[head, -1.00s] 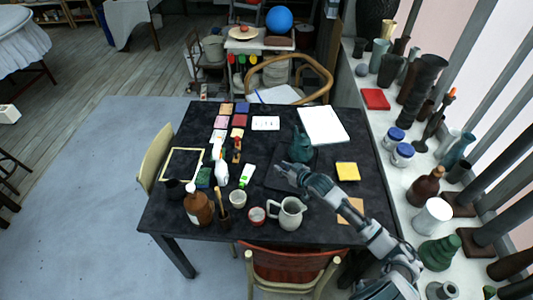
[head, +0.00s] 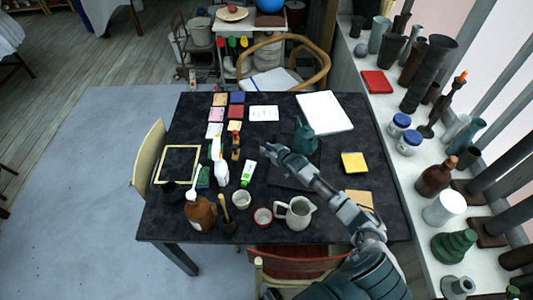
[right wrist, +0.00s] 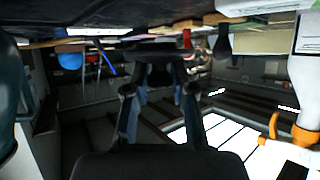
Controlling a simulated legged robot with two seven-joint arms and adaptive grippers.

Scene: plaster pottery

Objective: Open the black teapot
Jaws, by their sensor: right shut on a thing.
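A dark teal-black teapot (head: 306,141) stands upright on the table, at the far edge of a dark square board (head: 283,182). No other clear teapot shows. My right gripper (head: 266,149) is just left of the teapot and apart from it, above the table. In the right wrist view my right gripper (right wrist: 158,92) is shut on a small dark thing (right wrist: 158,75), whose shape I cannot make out. A dark teal body (right wrist: 10,100) shows at the left edge of that view. Whether the teapot's top is open is too small to tell. My left gripper is not in view.
A white pad (head: 324,112) lies behind the teapot. A yellow block (head: 354,162) lies to its right.

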